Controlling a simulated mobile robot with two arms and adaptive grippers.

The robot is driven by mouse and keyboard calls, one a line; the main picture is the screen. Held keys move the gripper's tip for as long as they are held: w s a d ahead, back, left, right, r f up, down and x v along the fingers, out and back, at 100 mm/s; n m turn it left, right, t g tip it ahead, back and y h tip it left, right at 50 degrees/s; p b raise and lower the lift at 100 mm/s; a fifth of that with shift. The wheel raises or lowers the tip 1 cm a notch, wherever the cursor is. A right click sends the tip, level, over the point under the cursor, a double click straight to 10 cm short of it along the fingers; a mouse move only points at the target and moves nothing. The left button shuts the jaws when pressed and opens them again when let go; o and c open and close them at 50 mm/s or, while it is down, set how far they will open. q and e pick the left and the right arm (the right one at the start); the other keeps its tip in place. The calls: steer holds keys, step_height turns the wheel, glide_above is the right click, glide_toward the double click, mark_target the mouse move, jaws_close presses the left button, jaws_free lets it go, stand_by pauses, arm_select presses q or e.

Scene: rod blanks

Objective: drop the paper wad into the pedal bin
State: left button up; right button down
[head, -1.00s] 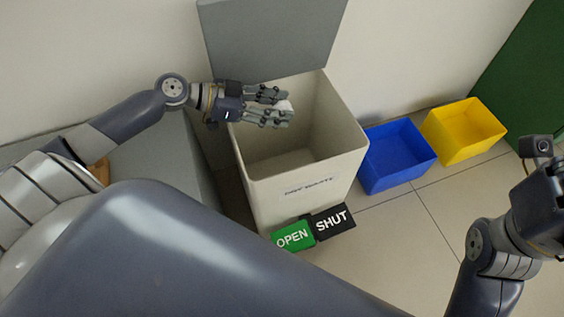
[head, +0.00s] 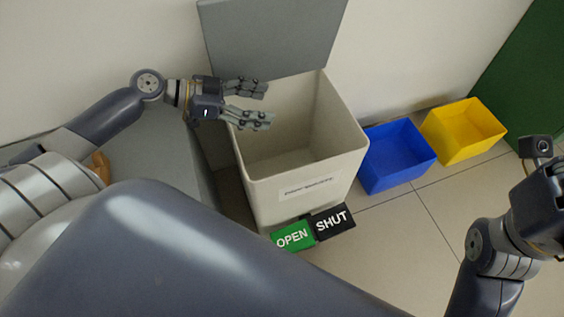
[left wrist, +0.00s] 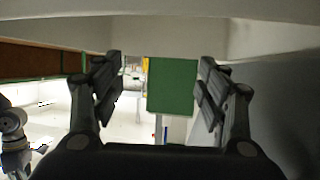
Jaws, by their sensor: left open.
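The pedal bin (head: 255,200) is a tall pale box. Its grey lid (head: 275,40) stands up, open, against the wall. My left gripper (head: 268,104) is open and empty over the bin's left back rim. In the left wrist view its two fingers (left wrist: 157,88) are spread wide with nothing held between them. The paper wad is not seen in either view now; the lower inside of the bin is partly hidden by its front wall. A green OPEN pedal (head: 293,237) and a black SHUT pedal (head: 332,221) sit at the bin's foot.
A blue bin (head: 398,172) and a yellow bin (head: 463,148) stand to the right of the pedal bin. A grey surface (head: 160,150) lies left of it. A green panel (head: 525,75) is at the far right. The tiled floor (head: 420,225) in front is clear.

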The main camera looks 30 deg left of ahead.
arm_select(q)
steer(key=v, duration=0.7)
steer(key=shift+s+a+r, duration=0.15)
steer(key=shift+a, duration=0.05)
stand_by(0.4)
